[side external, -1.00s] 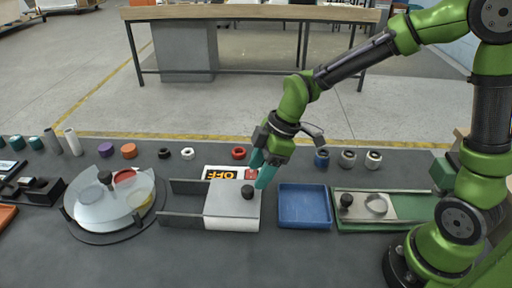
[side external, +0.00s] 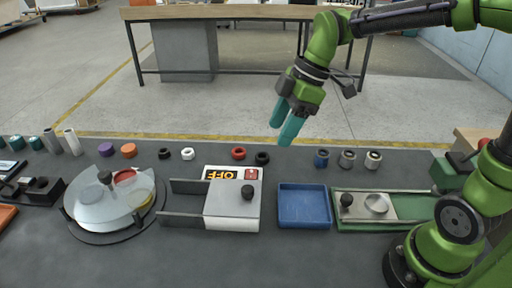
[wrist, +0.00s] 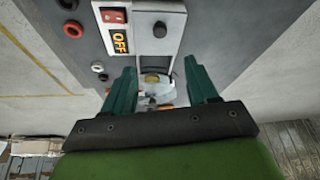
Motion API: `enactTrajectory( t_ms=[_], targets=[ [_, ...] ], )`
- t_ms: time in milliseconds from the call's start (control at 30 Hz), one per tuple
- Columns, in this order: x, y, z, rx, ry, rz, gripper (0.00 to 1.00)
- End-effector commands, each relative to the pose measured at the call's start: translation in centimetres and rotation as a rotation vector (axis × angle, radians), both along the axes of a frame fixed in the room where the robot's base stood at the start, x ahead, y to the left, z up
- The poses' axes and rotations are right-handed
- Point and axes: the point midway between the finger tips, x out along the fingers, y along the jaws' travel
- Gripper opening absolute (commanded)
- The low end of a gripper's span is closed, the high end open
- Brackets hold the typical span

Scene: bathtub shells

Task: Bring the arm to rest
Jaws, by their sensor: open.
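My gripper (side external: 285,126) has teal fingers and hangs in the air above the back part of the dark table, apart from everything below it. Its fingers are open and empty, and they also show in the wrist view (wrist: 162,92). The green arm reaches in from the right. Below and to the left is a grey sliding-cover box (side external: 222,206) with a black knob and an "OFF" sign (side external: 222,174) behind it. The box also shows in the wrist view (wrist: 158,28).
A blue tray (side external: 304,207) and a green-framed slider (side external: 385,221) stand to the right. A round turntable (side external: 105,205) is at left. Several coloured rings, such as the red ring (side external: 238,153) and black ring (side external: 262,158), line the back edge. The air around my gripper is clear.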

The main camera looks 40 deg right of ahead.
Motion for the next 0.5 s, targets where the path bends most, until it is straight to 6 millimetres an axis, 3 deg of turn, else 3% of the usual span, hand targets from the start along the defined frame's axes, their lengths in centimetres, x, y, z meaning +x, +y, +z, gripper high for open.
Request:
enactTrajectory(
  t_ms=[167,267,500],
  targets=[
    [0.1,-0.3,-0.4,0.018,0.044,-0.145,0.58],
    [-0.8,-1.7,-1.2,0.028,0.093,-0.377,0.58],
    [-6.0,-5.4,-0.4,0.151,0.077,-1.047,0.58]
  ],
)
